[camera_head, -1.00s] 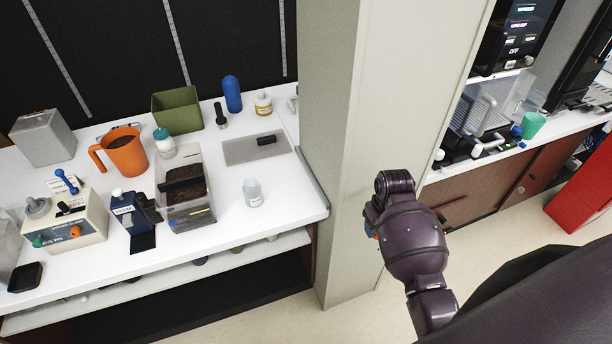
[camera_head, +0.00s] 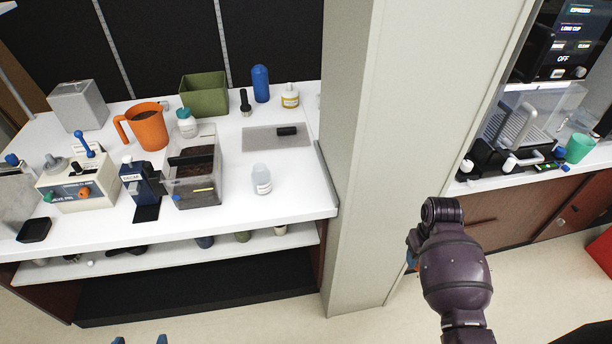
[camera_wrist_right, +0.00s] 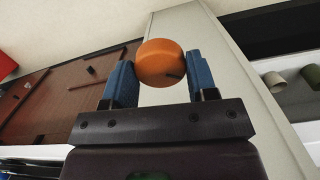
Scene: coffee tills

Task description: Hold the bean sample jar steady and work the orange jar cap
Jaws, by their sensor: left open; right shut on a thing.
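A small translucent jar (camera_head: 262,180) with a pale label, likely the bean sample jar, stands upright on the white counter near its front right. No orange cap shows on it. My right gripper (camera_wrist_right: 160,62) is shut on the round orange jar cap (camera_wrist_right: 160,68), held between its blue fingers in the right wrist view. In the head view the right gripper is mostly hidden behind my purple wrist, well right of the jar. My left gripper (camera_head: 140,340) shows only its two blue fingertips at the bottom edge, apart and empty, below and left of the jar.
Around the jar the counter (camera_head: 235,215) is clear. Behind it lies a grey mat (camera_head: 262,141) with a dark object. A bin of grounds (camera_head: 195,190) stands left of it, an orange jug (camera_head: 148,130) farther left. A tall pale pillar (camera_head: 375,150) bounds the counter's right side.

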